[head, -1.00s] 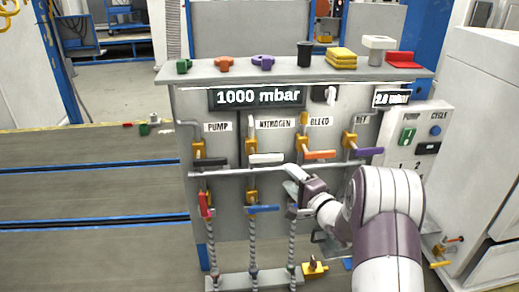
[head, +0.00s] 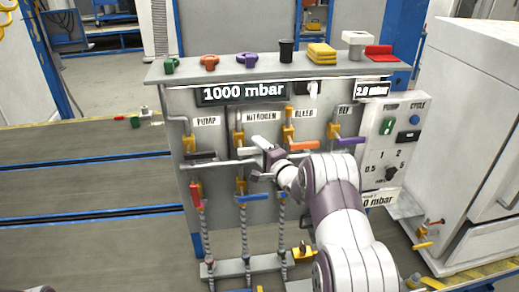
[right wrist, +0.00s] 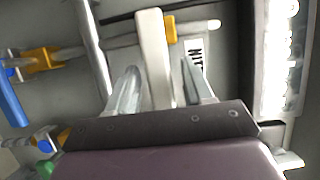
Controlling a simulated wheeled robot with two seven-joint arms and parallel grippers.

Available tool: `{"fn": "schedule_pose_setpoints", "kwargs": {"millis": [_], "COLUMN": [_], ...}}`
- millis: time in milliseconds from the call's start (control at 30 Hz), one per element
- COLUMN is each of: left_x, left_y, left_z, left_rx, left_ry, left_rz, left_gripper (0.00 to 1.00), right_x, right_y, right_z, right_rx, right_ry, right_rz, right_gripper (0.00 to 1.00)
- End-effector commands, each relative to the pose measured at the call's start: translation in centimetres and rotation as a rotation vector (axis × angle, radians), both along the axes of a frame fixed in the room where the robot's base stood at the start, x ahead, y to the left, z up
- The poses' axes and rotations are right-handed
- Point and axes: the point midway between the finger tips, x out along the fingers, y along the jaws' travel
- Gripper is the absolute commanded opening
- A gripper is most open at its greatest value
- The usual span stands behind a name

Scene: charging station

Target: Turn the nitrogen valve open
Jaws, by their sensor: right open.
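The nitrogen valve has a white lever handle (right wrist: 152,45), which runs between my right gripper's two fingers in the right wrist view. Its yellow body (head: 239,140) is on the panel below the NITROGEN label (head: 262,118). My right gripper (head: 262,147) is at this valve in the head view and hides most of the handle. In the right wrist view the gripper (right wrist: 157,78) is open, with a finger on each side of the handle and visible gaps. Part of the label shows beside the right finger. My left gripper is out of view.
The black pump handle (head: 200,155) is to the left and the orange bleed handle (head: 304,145) close to the right. A purple handle (head: 350,141) is farther right. A horizontal pipe and a blue lever (head: 254,198) are below. The display (head: 242,93) reads 1000 mbar.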

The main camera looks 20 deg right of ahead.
Motion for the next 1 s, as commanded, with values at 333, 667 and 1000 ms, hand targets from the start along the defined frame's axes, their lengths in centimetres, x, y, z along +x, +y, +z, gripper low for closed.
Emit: {"fn": "schedule_pose_setpoints", "kwargs": {"millis": [333,667,1000], "left_x": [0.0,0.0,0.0], "left_y": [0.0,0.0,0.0], "left_z": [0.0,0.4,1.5], "left_rx": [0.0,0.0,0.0], "left_ry": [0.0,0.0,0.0], "left_rz": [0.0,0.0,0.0], "left_gripper": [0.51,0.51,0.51], "right_x": [-0.1,-0.1,0.0], "right_y": [0.0,0.0,0.4], "right_z": [-0.1,0.5,2.0], "right_rx": [0.0,-0.084,-0.356], "right_ry": [0.001,0.024,0.097], "right_rz": [0.0,0.001,0.003], "right_gripper": [0.0,0.0,0.0]}}
